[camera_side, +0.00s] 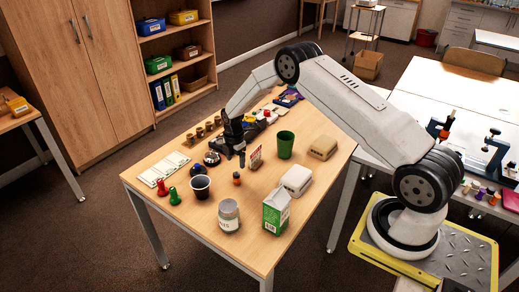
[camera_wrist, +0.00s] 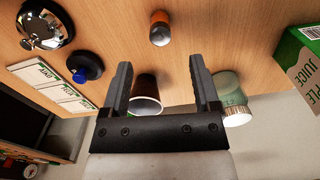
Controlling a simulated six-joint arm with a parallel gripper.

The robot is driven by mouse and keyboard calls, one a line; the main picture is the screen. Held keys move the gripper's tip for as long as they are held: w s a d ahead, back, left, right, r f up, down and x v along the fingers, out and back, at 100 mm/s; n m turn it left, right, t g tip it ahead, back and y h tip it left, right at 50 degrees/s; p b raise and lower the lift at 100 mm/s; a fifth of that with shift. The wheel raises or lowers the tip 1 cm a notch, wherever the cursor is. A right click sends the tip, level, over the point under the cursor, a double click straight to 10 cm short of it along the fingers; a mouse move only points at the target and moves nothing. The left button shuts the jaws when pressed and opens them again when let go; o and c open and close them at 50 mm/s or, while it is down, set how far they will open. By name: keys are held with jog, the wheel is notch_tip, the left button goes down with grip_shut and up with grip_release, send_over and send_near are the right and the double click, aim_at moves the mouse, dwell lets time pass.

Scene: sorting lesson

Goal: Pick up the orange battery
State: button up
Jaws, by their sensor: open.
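The orange battery (camera_side: 236,180) stands on the wooden table, just below my gripper in the side view. In the wrist view the battery (camera_wrist: 160,30), orange with a dark grey end, lies at the top middle, beyond the fingertips and roughly in line with the gap between them. My gripper (camera_side: 242,158) points down over the table and is apart from the battery. In the wrist view its two dark fingers (camera_wrist: 160,70) are spread, with nothing held between them.
A silver bell (camera_wrist: 45,28) is to the left. Bare wood surrounds the battery.

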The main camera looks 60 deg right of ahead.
aim_at(236, 173)
jog(key=shift+f, duration=1.35)
jog(key=shift+a+f, duration=0.1)
jog(key=shift+f, duration=2.45)
grip_shut()
